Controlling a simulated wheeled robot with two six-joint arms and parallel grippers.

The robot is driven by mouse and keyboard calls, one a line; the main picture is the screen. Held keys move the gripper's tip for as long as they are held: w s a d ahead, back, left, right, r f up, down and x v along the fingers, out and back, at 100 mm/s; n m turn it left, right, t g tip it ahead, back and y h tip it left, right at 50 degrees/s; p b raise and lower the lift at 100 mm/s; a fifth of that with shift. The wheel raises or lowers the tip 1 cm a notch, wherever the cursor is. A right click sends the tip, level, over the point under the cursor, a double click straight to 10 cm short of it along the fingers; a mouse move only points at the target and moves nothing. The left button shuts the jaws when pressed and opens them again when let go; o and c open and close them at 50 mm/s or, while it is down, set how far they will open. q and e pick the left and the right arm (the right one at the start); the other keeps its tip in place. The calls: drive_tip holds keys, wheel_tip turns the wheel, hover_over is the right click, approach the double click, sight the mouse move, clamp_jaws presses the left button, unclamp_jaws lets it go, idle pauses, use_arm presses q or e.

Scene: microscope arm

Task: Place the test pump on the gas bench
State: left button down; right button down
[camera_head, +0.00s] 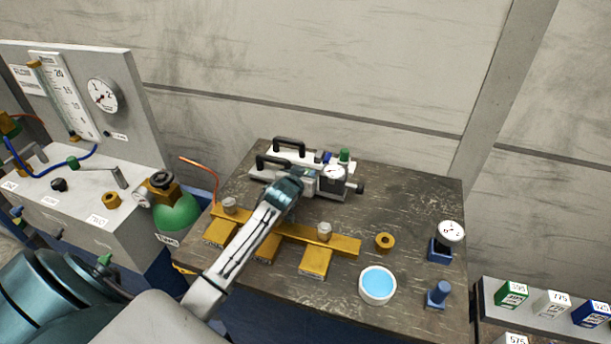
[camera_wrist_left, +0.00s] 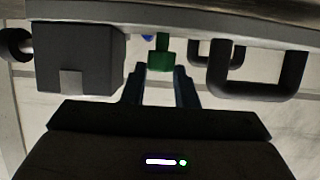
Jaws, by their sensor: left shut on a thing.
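The test pump, as I take it, is the grey unit with a black handle and round dial (camera_head: 332,172) at the back of the dark wooden table. My left gripper (camera_head: 300,186) reaches over the table and is shut on it, between handle and dial. The grey bench with a gauge panel (camera_head: 70,205), probably the gas bench, stands at left. My right gripper is not in view.
A yellow rack (camera_head: 345,244), a blue-filled bowl (camera_head: 377,285), a brass ring (camera_head: 385,241) and a small gauge (camera_head: 451,232) occupy the table. A green cylinder (camera_head: 177,211) stands between bench and table.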

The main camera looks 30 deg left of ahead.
use_arm(q)
drive_tip(key=shift+w+f, duration=0.1)
drive_tip(key=shift+f, duration=0.4)
